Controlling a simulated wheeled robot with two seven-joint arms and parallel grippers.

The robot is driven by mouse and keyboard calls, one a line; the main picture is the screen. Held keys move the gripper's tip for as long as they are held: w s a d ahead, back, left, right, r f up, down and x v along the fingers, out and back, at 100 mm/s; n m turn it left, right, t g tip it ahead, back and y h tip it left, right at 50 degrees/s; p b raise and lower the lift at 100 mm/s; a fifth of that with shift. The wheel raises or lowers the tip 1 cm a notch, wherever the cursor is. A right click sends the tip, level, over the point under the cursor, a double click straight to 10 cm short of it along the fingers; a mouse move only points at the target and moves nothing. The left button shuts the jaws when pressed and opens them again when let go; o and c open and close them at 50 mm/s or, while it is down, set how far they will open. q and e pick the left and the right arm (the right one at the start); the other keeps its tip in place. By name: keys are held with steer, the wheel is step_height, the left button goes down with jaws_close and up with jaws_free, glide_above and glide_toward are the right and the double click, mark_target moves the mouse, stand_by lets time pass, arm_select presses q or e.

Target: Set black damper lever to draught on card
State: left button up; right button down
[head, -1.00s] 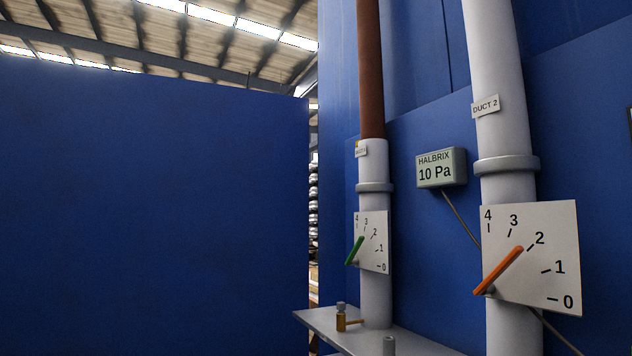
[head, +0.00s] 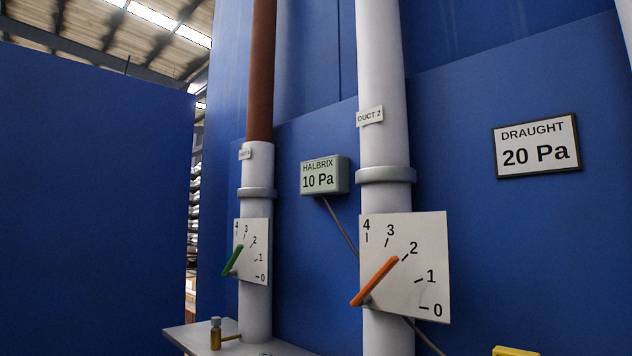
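The draught card (head: 536,146) hangs on the blue wall at the right and reads "DRAUGHT 20 Pa". A grey gauge box (head: 325,175) labelled HALBRIX reads 10 Pa. An orange lever (head: 376,281) on the Duct 2 dial plate (head: 428,250) points near the 2 mark. A green lever (head: 232,261) on the left duct's dial plate (head: 253,270) points up and right, around 2 to 3. No black lever shows in this view. Neither of my grippers is in view.
Duct 2 (head: 382,90) is a pale pipe in the middle; a brown and white duct (head: 261,80) stands left of it. A grey shelf (head: 185,336) carries a small brass fitting (head: 216,335). A yellow object (head: 514,351) shows at the bottom edge. A blue panel (head: 90,200) fills the left.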

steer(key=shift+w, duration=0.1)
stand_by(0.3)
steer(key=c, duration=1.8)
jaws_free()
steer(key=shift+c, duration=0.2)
